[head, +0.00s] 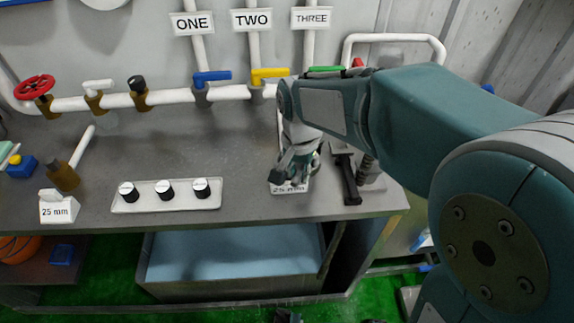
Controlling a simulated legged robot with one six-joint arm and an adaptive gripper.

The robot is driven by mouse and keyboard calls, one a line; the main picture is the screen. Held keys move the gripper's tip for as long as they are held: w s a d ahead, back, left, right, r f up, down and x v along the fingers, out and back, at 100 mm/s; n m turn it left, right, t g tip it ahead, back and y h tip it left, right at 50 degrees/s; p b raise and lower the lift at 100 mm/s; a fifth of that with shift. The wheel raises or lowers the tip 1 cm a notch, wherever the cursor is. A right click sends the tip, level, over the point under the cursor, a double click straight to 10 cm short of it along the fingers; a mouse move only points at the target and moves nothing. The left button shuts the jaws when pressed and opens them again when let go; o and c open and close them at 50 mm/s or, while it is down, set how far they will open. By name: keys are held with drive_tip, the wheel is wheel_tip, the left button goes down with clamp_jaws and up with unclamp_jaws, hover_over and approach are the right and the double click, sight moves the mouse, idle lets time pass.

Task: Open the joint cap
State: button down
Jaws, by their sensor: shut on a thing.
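My gripper (288,177) reaches down to the right half of the grey workbench, just behind and over a white sign (289,189) reading 25 mm. It is shut on the joint cap, which the fingers and wrist hide almost wholly, so its shape and whether it is loose cannot be told. My arm comes in from the right and covers part of the back wall.
The grey workbench (235,150) bears a white tray (146,208) with several black-and-white knobs. A brass fitting (63,176) stands left by another 25 mm sign (58,210). Valved pipes (228,93) run along the back. A dark clamp-like tool (348,180) stands close right of my gripper.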

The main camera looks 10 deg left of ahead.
drive_tip(key=w+d+n, duration=0.2)
drive_tip(key=d+n, duration=0.8)
drive_tip(key=d, duration=0.1)
drive_tip(key=shift+w+n, duration=0.2)
drive_tip(key=shift+n, duration=0.2)
drive_tip(key=shift+d, duration=0.15)
drive_tip(key=c, duration=0.6)
unclamp_jaws()
drive_tip(key=shift+o, duration=0.2)
drive_tip(key=shift+r, duration=0.1)
wheel_tip(320, 180, up, 12)
drive_tip(key=shift+a, duration=0.2)
